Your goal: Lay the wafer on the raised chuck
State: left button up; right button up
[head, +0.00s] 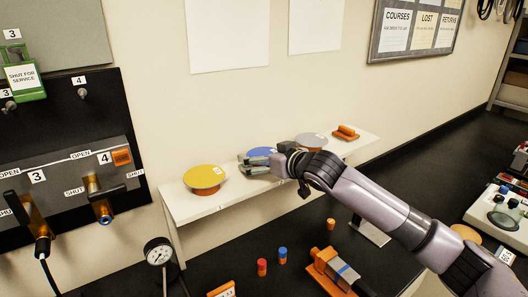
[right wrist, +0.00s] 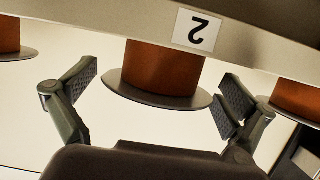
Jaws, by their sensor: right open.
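Three round wafer-like discs sit on brown-orange stands on a white shelf (head: 230,202): yellow (head: 204,177) at left, blue (head: 262,152) in the middle, grey (head: 311,139) at right. My right gripper (head: 258,162) is open at the blue disc and partly hides it. In the right wrist view the picture is upside down. There the open right gripper (right wrist: 158,105) has one finger on each side of the middle disc, seen as a grey rim (right wrist: 160,96) on its stand (right wrist: 160,68). I cannot tell whether they touch. I cannot pick out the raised chuck. My left gripper is out of view.
An orange holder (head: 346,132) is at the shelf's right end. Below are small red (head: 262,267) and blue (head: 283,255) cylinders, an orange-and-grey device (head: 335,270) and a gauge (head: 159,252). A valve panel (head: 75,180) stands at left. White equipment (head: 500,215) is at right.

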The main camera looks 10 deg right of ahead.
jog(key=shift+s, duration=0.1)
jog(key=shift+c, duration=0.4)
jog(key=c, duration=0.7)
jog(key=shift+r, duration=0.4)
jog(key=shift+r+b, duration=1.85)
jog(key=shift+r, duration=7.8)
